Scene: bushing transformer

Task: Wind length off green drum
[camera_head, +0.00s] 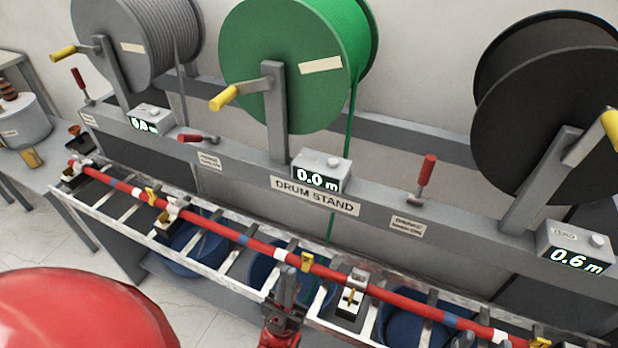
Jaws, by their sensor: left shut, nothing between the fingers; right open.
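The green drum (290,60) hangs on the drum stand (385,185), wound with green cable. Its crank has a yellow handle (224,98) pointing left. A green cable (349,125) runs down from the drum's right side, passes behind the stand and shows again below it. The counter (320,172) under the drum reads 0.0 m. A red lever (192,138) left of that counter lies flat. My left gripper (286,275) is shut and empty in front of the red rail, below the stand. My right gripper (484,343) seems to show only its open fingertips at the bottom edge.
A grey drum (135,45) stands left and a black drum (550,100) right; the black one's counter (575,252) reads 0.6 m. Another red lever (426,172) stands upright. A red rail (215,232) crosses the slatted frame, over blue bins (190,255).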

